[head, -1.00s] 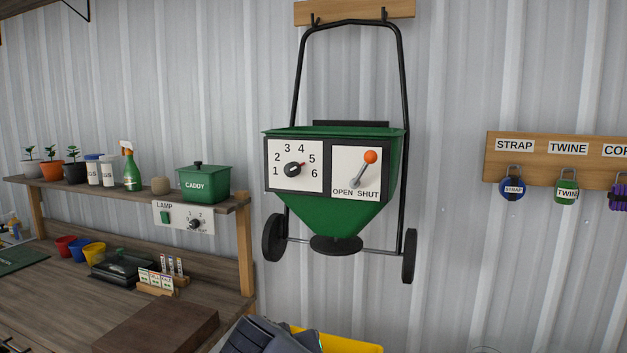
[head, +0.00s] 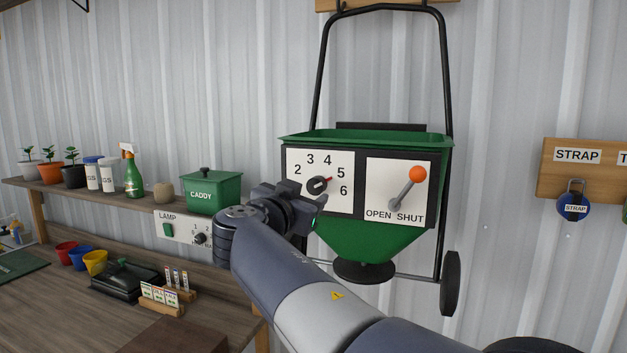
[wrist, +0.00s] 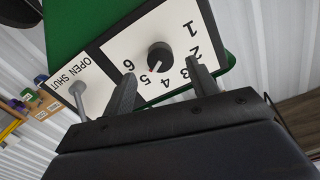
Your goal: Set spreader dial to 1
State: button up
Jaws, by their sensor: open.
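The green spreader (head: 365,240) hangs on the wall. Its white dial plate (head: 340,203) carries numbers and a round black dial (head: 317,184) with a red pointer toward 5. My gripper (head: 297,203) is in front of the plate's lower left and hides the 1 in the head view. In the wrist view, the open fingers (wrist: 163,86) are spread to either side of the dial (wrist: 160,55), apart from it, with nothing between them. The 1 shows there beyond the dial.
A lever with an orange knob (head: 417,174) stands right of the dial, by the SHUT side. The lamp panel (head: 183,229) and green caddy (head: 213,192) are left of my gripper. A workbench (head: 60,300) holds pots and boxes.

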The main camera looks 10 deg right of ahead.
aim_at(314, 188)
jog(key=p+x, duration=0.1)
jog(key=x, duration=0.4)
jog(key=shift+p, duration=0.4)
jog(key=shift+s, duration=0.1)
jog(key=c, duration=1)
